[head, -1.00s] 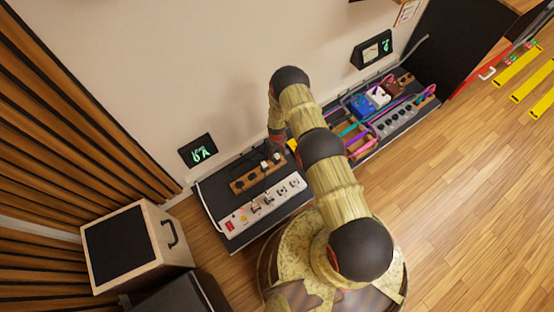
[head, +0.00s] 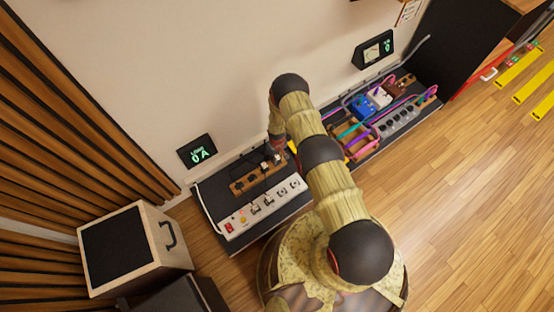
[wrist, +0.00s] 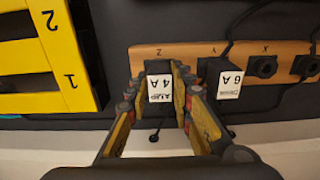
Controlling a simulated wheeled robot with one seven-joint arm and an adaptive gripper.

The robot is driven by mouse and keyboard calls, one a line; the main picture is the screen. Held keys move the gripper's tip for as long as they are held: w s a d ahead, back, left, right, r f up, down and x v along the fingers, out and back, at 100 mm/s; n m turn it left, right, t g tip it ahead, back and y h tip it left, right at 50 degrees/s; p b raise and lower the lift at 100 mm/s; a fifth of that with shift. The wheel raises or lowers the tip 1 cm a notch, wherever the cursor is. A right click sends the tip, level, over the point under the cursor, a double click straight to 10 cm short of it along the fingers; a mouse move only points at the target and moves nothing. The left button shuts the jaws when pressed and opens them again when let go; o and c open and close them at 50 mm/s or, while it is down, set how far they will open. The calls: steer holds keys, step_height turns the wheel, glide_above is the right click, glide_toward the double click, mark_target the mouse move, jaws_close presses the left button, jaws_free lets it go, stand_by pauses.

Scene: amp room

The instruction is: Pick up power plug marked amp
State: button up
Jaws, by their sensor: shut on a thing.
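In the head view, my gripper (head: 276,150) is over the right end of the strip (head: 245,183), and the arm partly hides that area.
Sockets to the right, including X (wrist: 263,66), are empty. A yellow rack (wrist: 40,60) numbered 1 and 2 stands close on the left. A white switch panel (head: 262,205) lies in front of the strip. A wall display (head: 198,152) hangs behind; pedals and cables lie right.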

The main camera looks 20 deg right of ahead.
mark_target(277, 155)
jaws_close()
steer(key=shift+r, duration=0.1)
steer(key=shift+r, duration=0.25)
steer(key=r+p, duration=0.1)
steer(key=r, duration=0.1)
steer(key=s+r+p, duration=0.1)
steer(key=shift+r, duration=0.4)
steer(key=s+r+p, duration=0.6)
steer(key=s+r, duration=0.2)
steer(key=s, duration=0.5)
steer(key=shift+a+r, duration=0.15)
steer(key=shift+r, duration=0.1)
